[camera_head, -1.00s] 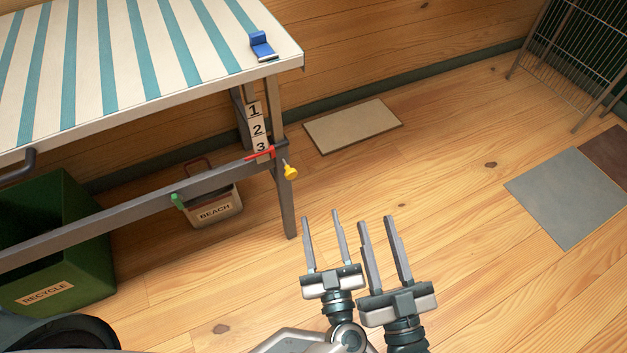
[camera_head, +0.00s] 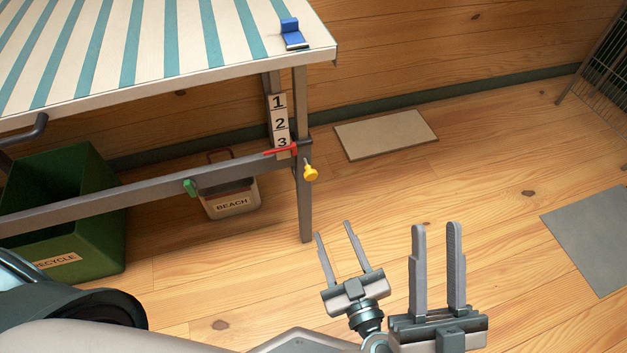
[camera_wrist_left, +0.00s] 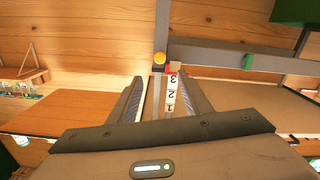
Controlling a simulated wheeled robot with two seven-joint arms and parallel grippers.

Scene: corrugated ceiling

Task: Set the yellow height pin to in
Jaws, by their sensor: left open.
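The yellow height pin (camera_head: 310,174) is a round knob on a short shaft at the table's near leg, beside the red pointer (camera_head: 281,151). The knob stands out from the leg (camera_head: 303,215). The pointer lies by the 3 on the number strip (camera_head: 280,121). My left gripper (camera_head: 334,229) is open and empty, below and right of the pin, apart from it. In the left wrist view the pin (camera_wrist_left: 159,58) shows beyond the fingertips, roughly between them. My right gripper (camera_head: 437,226) is open and empty, further right.
A striped table (camera_head: 130,55) bears a blue clip-like object (camera_head: 291,33). A green clamp (camera_head: 190,188) sits on the crossbar. Under the table stand a green recycle bin (camera_head: 100,240) and a beach box (camera_head: 232,203). Mats (camera_head: 386,134) lie on open wooden floor.

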